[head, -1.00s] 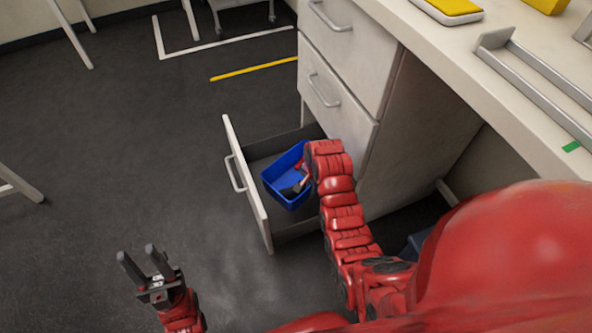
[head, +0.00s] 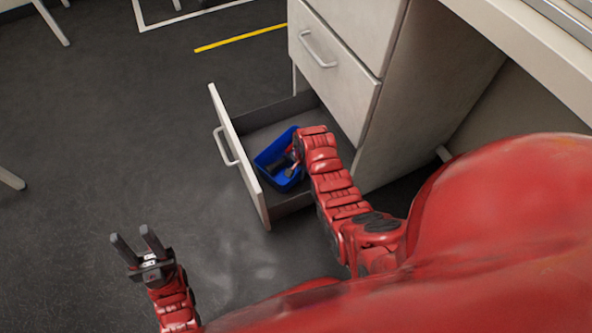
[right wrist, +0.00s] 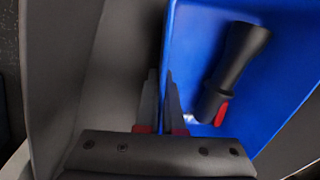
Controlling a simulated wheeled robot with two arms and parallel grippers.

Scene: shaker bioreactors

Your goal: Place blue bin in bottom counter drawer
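The blue bin (head: 268,160) is inside the open bottom counter drawer (head: 240,160), upright or nearly so. I cannot tell whether it rests on the drawer floor. It holds a black tool with a red part (right wrist: 235,65). My right gripper (right wrist: 160,85) is shut on the bin's wall, one finger on each side of it. In the head view its fingers are mostly hidden by my wrist. My left gripper (head: 134,240) is open and empty, over the floor left of the drawer.
The drawer's front panel with its handle (head: 226,146) faces left. Closed drawers (head: 330,75) stand above it, under the white countertop (head: 530,55). The dark floor (head: 100,150) left of the drawer is clear. In the right wrist view, a grey drawer wall (right wrist: 60,70) is beside the bin.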

